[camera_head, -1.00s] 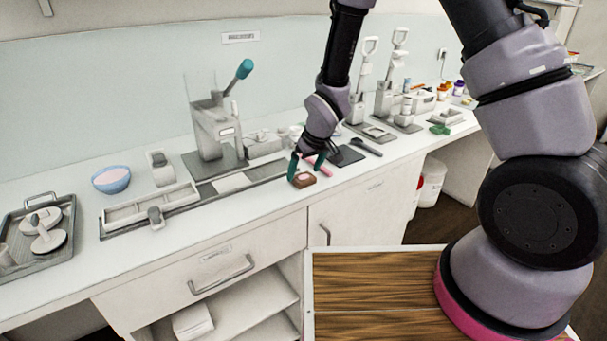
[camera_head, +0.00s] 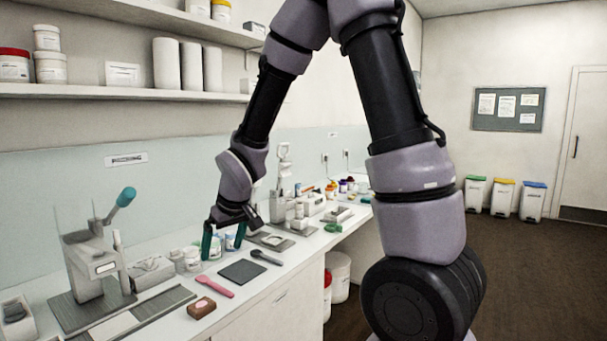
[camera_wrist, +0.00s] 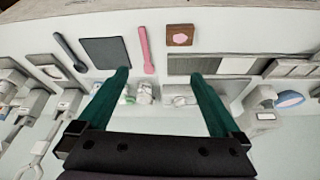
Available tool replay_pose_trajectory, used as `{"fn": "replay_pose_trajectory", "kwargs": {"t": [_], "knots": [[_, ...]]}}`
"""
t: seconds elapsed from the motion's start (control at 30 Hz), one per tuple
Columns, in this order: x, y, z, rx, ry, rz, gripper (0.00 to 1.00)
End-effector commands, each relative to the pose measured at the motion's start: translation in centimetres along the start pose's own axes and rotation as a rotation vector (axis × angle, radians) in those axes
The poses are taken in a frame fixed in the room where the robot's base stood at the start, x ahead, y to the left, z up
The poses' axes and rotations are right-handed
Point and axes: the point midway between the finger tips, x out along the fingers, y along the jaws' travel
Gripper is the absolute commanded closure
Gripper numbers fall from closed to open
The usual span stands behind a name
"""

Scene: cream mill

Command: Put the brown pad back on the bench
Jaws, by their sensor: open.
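The brown pad (camera_head: 201,308) is a small square block with a pink spot on top. It lies flat on the white bench (camera_head: 252,303), close to the front edge, left of the pink spatula (camera_head: 215,286). The wrist view shows the pad (camera_wrist: 180,42) too, beyond the fingertips and clear of them. My gripper (camera_head: 223,246) has green fingers and is open and empty, above the bench and apart from the pad. In the wrist view my gripper (camera_wrist: 158,75) has a wide gap between its fingers.
A dark square mat (camera_head: 242,271) and a black spoon (camera_head: 266,257) lie right of the spatula. A grey press with a teal handle (camera_head: 100,265) stands at left. Small jars (camera_head: 190,258) stand behind. Open floor (camera_head: 530,280) lies at right.

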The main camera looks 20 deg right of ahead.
Motion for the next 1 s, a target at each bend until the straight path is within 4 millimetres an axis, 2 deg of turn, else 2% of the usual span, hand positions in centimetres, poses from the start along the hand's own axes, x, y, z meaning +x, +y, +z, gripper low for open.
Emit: {"fn": "replay_pose_trajectory", "kwargs": {"t": [0.03,0.2,0.37,0.5,0.6,0.7,0.83,1.0], "knots": [[-2.9,1.8,-0.5,0.06,0.027,0.018,0.0],[-11.7,6.5,0.7,0.274,0.075,0.06,0.0],[-19.2,9.2,3.6,0.467,0.127,0.072,0.0],[-24.7,9.9,6.8,0.616,0.178,0.062,0.0],[-27.3,9.7,8.9,0.696,0.206,0.048,0.0],[-29.1,9.3,10.4,0.749,0.229,0.035,0.0],[-30.0,9.0,11.3,0.78,0.241,0.025,0.0],[-30.1,8.9,11.5,0.786,0.24,0.022,0.0]]}}
